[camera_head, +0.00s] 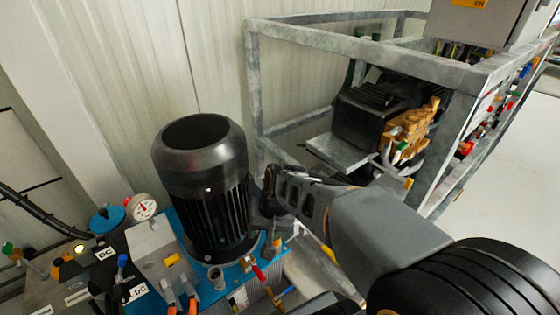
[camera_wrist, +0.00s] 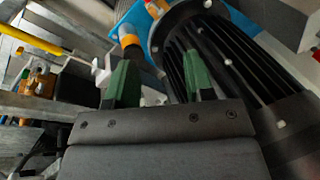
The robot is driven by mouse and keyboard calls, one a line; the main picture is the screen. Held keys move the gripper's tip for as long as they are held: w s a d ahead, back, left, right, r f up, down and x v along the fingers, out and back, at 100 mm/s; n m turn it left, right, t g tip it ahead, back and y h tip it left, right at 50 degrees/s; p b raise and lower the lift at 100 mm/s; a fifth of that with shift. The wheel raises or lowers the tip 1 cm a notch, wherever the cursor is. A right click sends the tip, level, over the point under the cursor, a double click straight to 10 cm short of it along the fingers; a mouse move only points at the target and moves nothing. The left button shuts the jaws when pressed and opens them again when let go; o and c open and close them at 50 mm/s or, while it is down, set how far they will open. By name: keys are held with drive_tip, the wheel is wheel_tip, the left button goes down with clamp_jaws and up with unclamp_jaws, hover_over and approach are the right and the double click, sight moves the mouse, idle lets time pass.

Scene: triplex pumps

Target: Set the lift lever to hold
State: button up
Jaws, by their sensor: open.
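My gripper (camera_head: 268,190) is beside the right side of a black ribbed motor (camera_head: 202,180). In the wrist view its two green fingers (camera_wrist: 160,80) are apart with nothing held between them, and the motor fills the right side. A small red-handled lever (camera_head: 259,272) sits low at the front of the blue pump unit, below my gripper and apart from it. I cannot tell whether this is the lift lever, and no hold marking is readable. A red part (camera_wrist: 153,9) also shows at the top of the wrist view.
The blue base (camera_head: 225,270) carries a pressure gauge (camera_head: 144,207), a blue cap (camera_head: 107,219), hoses and labelled blocks. A grey metal frame (camera_head: 300,35) with a brass pump (camera_head: 408,130) stands behind to the right. Open floor (camera_head: 510,165) lies at the far right.

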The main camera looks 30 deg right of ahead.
drive_tip(key=w+m+t+y+p, duration=0.1)
drive_tip(key=w+m+y+p, duration=0.1)
drive_tip(key=w+m+y, duration=0.35)
drive_tip(key=m+t+h+p, duration=0.35)
drive_tip(key=m+t, duration=0.65)
drive_tip(key=m, duration=1.2)
approach(270, 168)
drive_tip(key=b+x, duration=0.1)
drive_tip(key=x, duration=0.2)
drive_tip(key=b+x, duration=0.1)
drive_tip(key=x, duration=0.3)
drive_tip(key=b+x, duration=0.1)
drive_tip(key=x, duration=0.3)
drive_tip(key=shift+d+f+b, duration=0.25)
drive_tip(key=shift+d+b, duration=0.05)
drive_tip(key=shift+d, duration=0.1)
drive_tip(key=shift+x, duration=1)
clamp_jaws()
drive_tip(key=shift+r, duration=0.1)
